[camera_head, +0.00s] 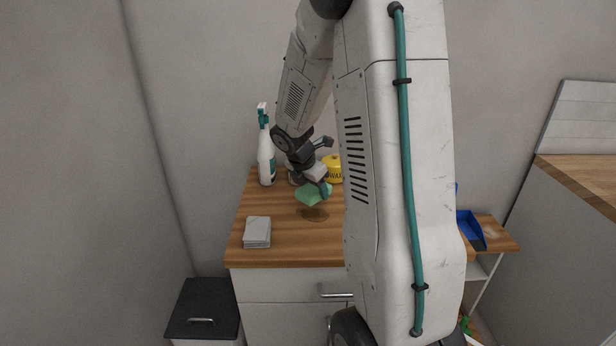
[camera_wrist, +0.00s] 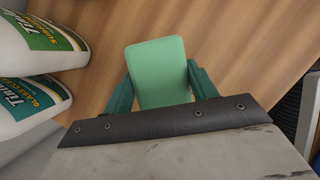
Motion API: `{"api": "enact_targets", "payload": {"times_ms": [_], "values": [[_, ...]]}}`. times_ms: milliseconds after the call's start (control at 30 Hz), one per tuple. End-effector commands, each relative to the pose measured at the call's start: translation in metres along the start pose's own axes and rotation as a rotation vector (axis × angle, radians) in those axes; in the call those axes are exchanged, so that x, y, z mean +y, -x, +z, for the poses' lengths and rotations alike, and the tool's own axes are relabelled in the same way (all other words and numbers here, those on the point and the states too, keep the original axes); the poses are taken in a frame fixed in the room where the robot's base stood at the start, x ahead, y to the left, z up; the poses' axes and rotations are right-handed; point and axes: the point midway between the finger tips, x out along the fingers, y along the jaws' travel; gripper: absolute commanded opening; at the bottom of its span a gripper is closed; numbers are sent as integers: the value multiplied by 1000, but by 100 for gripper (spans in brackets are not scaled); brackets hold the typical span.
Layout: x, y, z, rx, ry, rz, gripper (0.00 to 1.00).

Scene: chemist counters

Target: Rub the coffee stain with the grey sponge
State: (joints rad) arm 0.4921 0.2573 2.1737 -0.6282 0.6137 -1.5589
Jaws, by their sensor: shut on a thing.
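My gripper (camera_head: 322,186) is shut on a green sponge (camera_head: 311,196) and holds it a little above the wooden counter. The wrist view shows the green sponge (camera_wrist: 157,66) between the two teal fingers. The sponge in my grip looks green, not grey. A dark brownish patch (camera_head: 316,214) shows on the wood just below the sponge; I cannot tell whether it is the coffee stain or a shadow. A flat grey pad or folded cloth (camera_head: 257,231) lies at the counter's front left, apart from my gripper. No other grey sponge is clear.
A white spray bottle (camera_head: 266,160) stands at the back left. A yellow container (camera_head: 334,168) stands at the back, partly hidden by my arm. Two labelled bottles (camera_wrist: 35,45) crowd the wrist view's left. A blue dustpan (camera_head: 470,230) sits at right.

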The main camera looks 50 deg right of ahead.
Motion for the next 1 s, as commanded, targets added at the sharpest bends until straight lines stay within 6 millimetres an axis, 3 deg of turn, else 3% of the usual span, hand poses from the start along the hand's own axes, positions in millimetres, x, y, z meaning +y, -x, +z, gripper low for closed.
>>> {"api": "enact_targets", "payload": {"times_ms": [400,1000], "values": [[4,34,5,0,11,6,39],[6,36,2,1,16,7,39]]}}
